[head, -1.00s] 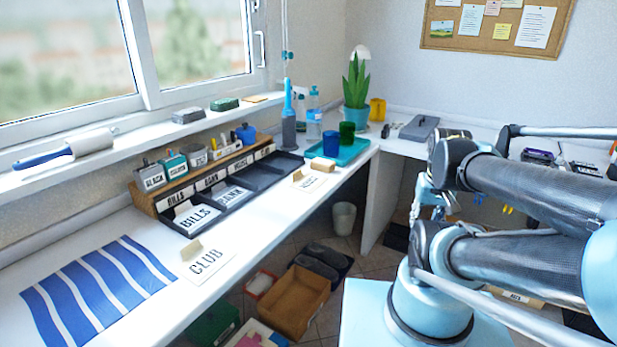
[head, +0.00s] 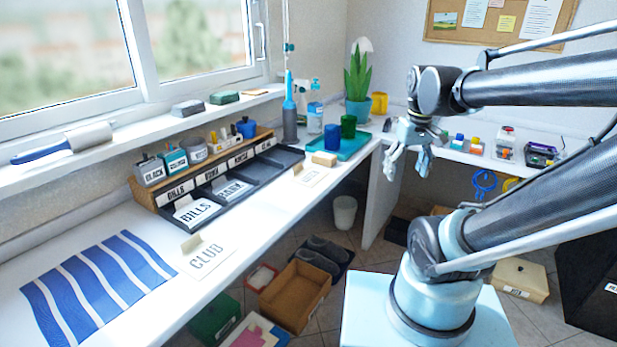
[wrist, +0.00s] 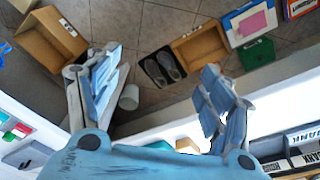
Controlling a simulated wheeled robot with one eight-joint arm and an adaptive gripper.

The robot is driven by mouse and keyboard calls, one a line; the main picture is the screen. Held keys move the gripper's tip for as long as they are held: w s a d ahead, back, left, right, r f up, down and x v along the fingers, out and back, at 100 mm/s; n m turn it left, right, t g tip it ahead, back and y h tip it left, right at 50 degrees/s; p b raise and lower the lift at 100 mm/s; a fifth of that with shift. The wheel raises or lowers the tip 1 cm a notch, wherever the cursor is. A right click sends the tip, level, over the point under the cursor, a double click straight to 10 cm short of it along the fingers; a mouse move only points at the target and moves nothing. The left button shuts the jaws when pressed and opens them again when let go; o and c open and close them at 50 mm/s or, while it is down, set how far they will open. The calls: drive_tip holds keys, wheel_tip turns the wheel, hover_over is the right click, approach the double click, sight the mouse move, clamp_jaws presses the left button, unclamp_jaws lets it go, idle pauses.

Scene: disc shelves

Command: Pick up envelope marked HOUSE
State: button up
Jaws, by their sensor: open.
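The envelope with lettering that seems to read HOUSE (head: 311,176) lies flat near the front edge of the white counter in the head view. The print is too small to read surely. A small tan block (head: 325,159) sits at its far edge. My gripper (head: 408,162) is open and empty, fingers pointing down, to the right of the envelope and apart from it, past the counter's front edge. The wrist view shows the spread fingers (wrist: 158,85) over the floor; I cannot make out the envelope there.
A black sorting tray (head: 262,176) holds the BILLS (head: 197,212) and BANK (head: 232,188) envelopes. The CLUB envelope (head: 209,257) lies nearer. A teal tray (head: 352,150) with cups stands beyond the tan block. An open cardboard box (head: 296,296) is on the floor.

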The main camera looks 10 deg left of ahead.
drive_tip(key=w+a+r+n, duration=0.2)
drive_tip(key=w+a+r, duration=0.15)
drive_tip(key=a, duration=0.45)
drive_tip(key=w+a+r+n+g, duration=0.1)
drive_tip(key=w+a+r+n, duration=0.15)
drive_tip(key=w+a, duration=0.4)
drive_tip(key=w+a+r+n, duration=0.2)
drive_tip(key=w+a+n, duration=0.1)
drive_tip(key=a, duration=0.6)
drive_tip(key=n, duration=0.2)
hover_over(299, 170)
drive_tip(key=shift+g, duration=0.3)
drive_tip(key=f, duration=1.2)
drive_tip(key=shift+s+f, duration=0.15)
drive_tip(key=shift+s, duration=0.2)
drive_tip(key=f, duration=0.4)
drive_tip(key=shift+w, duration=0.4)
drive_tip(key=shift+f, duration=0.7)
drive_tip(key=c, duration=0.8)
